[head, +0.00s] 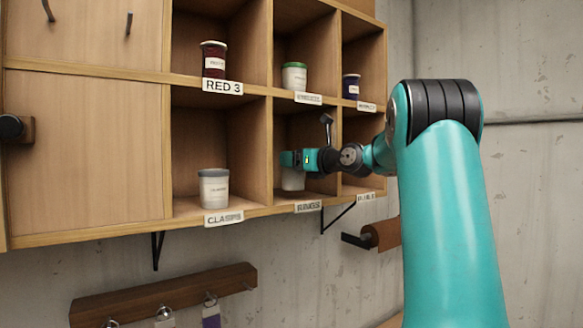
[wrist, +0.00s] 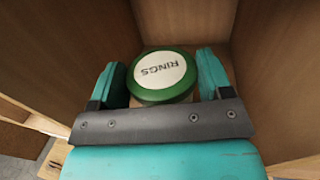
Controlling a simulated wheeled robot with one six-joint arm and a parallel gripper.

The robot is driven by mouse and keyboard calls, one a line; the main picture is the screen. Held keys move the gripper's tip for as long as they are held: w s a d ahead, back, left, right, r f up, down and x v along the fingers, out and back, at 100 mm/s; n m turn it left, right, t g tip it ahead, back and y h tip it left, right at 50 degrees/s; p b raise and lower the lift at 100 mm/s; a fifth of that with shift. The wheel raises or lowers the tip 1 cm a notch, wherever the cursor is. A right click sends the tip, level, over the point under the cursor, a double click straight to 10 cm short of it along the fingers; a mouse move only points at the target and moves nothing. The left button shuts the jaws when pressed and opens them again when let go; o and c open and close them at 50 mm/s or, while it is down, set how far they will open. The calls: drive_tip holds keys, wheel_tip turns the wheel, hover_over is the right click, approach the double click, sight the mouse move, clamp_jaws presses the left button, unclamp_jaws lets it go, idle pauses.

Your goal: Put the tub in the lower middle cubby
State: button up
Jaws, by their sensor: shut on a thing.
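The tub has a green lid with a white round label reading RINGS (wrist: 163,76). In the wrist view it is between the two teal fingers of my gripper (wrist: 165,80), which is shut on it. In the head view the pale body of the tub (head: 293,179) shows below my gripper (head: 290,160), inside the lower middle cubby (head: 288,126). That cubby's front label (head: 308,206) seems to read RINGS. The tub looks upright. Its top is hidden by my gripper in the head view, and I cannot tell if its base touches the cubby floor.
A grey-lidded tub (head: 214,188) stands in the lower left cubby. The upper cubbies hold a red jar (head: 213,59), a green-lidded tub (head: 294,76) and a dark blue jar (head: 351,86). Wooden dividers (head: 258,150) close in on the middle cubby's sides.

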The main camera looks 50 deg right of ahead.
drive_tip(key=shift+d+f, duration=0.1)
drive_tip(key=shift+f, duration=0.65)
drive_tip(key=shift+w+f, duration=0.25)
drive_tip(key=shift+w, duration=0.05)
drive_tip(key=shift+s, duration=0.15)
drive_tip(key=shift+f, duration=0.1)
drive_tip(key=o, duration=1.1)
drive_tip(key=shift+o, duration=0.2)
